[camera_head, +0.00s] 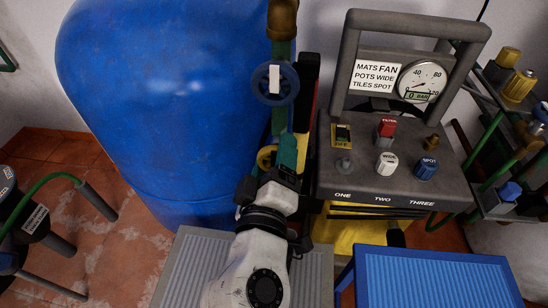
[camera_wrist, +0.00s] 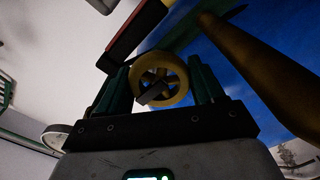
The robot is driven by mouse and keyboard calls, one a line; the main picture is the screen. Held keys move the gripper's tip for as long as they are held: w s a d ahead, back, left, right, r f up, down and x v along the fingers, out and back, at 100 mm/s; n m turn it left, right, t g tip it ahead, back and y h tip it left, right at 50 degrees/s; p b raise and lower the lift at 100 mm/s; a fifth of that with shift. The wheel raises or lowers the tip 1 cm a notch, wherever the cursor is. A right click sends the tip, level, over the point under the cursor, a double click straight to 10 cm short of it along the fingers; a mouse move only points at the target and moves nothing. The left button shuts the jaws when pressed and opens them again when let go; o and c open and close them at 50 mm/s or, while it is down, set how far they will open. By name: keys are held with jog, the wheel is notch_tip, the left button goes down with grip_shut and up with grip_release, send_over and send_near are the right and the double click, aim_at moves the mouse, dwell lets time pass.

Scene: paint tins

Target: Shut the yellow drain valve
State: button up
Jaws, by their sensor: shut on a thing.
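The yellow drain valve is a small spoked round handwheel (camera_wrist: 176,97), seen between my gripper's two green fingers in the wrist view. My gripper (camera_wrist: 160,78) is shut on this wheel, one finger at each side of it. In the head view only a yellow piece of the valve (camera_head: 266,158) shows, low on the pipe at the right side of the blue tank. My gripper (camera_head: 284,155) reaches it there, and its wrist hides much of the valve and the pipe below. I cannot tell how far the valve is turned.
The large blue tank (camera_head: 160,90) stands left of the pipe. A blue handwheel (camera_head: 267,92) sits higher on the pipe. Close on the right is a grey control box (camera_head: 345,185) with a gauge (camera_head: 423,80) and knobs. A blue ribbed platform (camera_head: 435,280) lies at front right.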

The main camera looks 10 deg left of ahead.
jog(key=o, duration=1)
jog(key=s+p, duration=0.1)
jog(key=s, duration=1)
jog(key=shift+a, duration=0.25)
